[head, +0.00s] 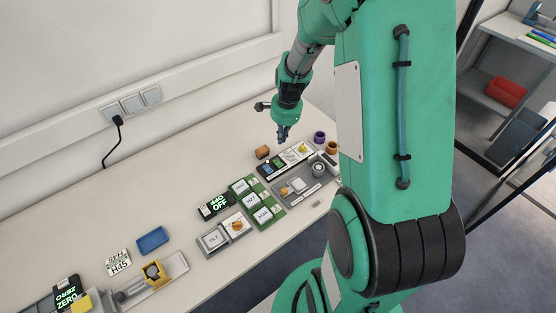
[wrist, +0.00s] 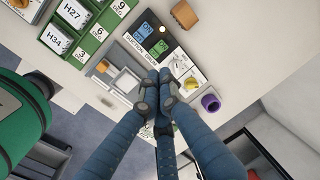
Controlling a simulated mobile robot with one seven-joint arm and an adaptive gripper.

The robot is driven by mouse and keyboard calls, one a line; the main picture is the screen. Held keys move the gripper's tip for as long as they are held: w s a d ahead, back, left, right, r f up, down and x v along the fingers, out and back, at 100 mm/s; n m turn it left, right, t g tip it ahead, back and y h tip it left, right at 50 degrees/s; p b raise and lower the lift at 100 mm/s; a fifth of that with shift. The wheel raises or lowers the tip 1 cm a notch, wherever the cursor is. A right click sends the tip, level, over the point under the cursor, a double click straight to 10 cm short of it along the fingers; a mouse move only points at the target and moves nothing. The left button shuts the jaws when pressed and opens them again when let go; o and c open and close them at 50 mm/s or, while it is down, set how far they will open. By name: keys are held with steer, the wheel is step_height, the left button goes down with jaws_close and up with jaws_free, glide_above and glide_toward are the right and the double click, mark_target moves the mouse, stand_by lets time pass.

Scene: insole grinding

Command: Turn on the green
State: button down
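A black panel (head: 262,170) with a blue switch and a green switch lies at the back of the bench in the head view. In the wrist view the blue switch (wrist: 146,30) and the green switch (wrist: 159,47) sit side by side, with small lettering on them that is hard to read. My gripper (head: 283,137) points down above the panel area in the head view. In the wrist view its fingertips (wrist: 156,82) are together with nothing seen between them, beside the green switch in the picture. Whether they touch anything cannot be told.
A brown block (wrist: 184,14) and a purple ring (wrist: 210,102) stand near the panel. A green rack (head: 260,206) with labelled slots, a grey tray (head: 308,190) and a display reading OFF (head: 215,205) lie nearby.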

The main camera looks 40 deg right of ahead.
mark_target(277, 162)
steer(key=shift+s, duration=0.1)
steer(key=shift+f, duration=0.1)
stand_by(0.5)
steer(key=f+b, duration=0.1)
steer(key=f, duration=0.3)
steer(key=w+f+b, duration=0.1)
steer(key=f, duration=0.4)
steer(key=w+f+b, duration=0.1)
steer(key=f+b, duration=0.1)
steer(key=f, duration=0.2)
steer(key=shift+w+f, duration=0.2)
steer(key=shift+f, duration=0.05)
